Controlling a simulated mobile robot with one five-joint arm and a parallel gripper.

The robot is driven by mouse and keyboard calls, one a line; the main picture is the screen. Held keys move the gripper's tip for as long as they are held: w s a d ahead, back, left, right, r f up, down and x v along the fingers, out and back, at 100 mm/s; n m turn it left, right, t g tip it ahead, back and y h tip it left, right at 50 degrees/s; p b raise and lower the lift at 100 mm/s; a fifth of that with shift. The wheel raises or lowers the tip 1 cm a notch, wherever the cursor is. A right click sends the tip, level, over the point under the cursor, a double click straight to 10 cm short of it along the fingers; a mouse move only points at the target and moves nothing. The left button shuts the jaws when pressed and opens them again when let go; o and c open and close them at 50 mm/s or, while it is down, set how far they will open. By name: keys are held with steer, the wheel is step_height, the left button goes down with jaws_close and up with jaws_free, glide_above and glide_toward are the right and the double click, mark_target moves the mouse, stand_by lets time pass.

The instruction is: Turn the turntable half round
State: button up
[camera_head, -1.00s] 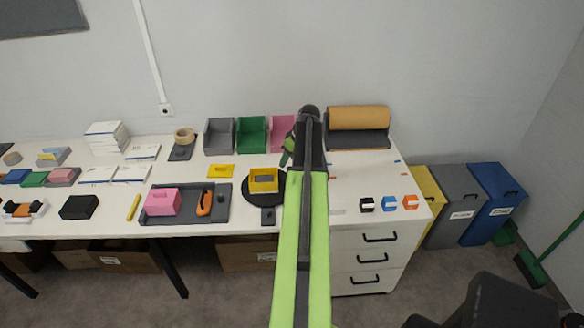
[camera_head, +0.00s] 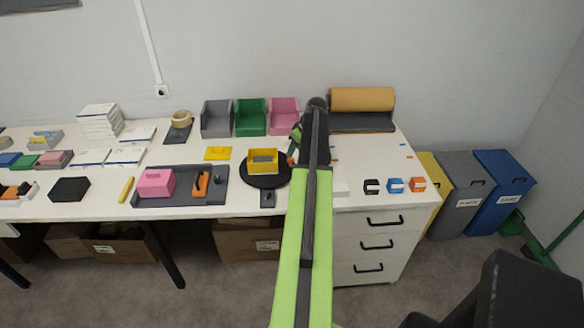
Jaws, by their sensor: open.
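The turntable is a round black disc (camera_head: 254,180) on the white table, left of my arm. A yellow open box (camera_head: 263,161) stands on it, and a small dark block (camera_head: 267,197) lies at its front edge. My gripper (camera_head: 294,150) is at the far end of my green arm, just right of the turntable and apart from the yellow box. The arm hides most of the gripper, so contact with the disc's right edge cannot be told. The gripper holds nothing that I can see.
Grey, green and pink bins (camera_head: 251,117) stand behind. A dark tray (camera_head: 211,187) with a pink box and orange tool lies to the left. A brown paper roll (camera_head: 362,99) is at the back right. Small black, blue and orange pieces (camera_head: 395,185) lie to the right.

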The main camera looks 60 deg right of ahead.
steer(key=b+x, duration=0.4)
steer(key=x, duration=0.2)
steer(key=shift+w, duration=0.1)
steer(key=shift+r, duration=0.1)
jaws_close()
stand_by(1.0)
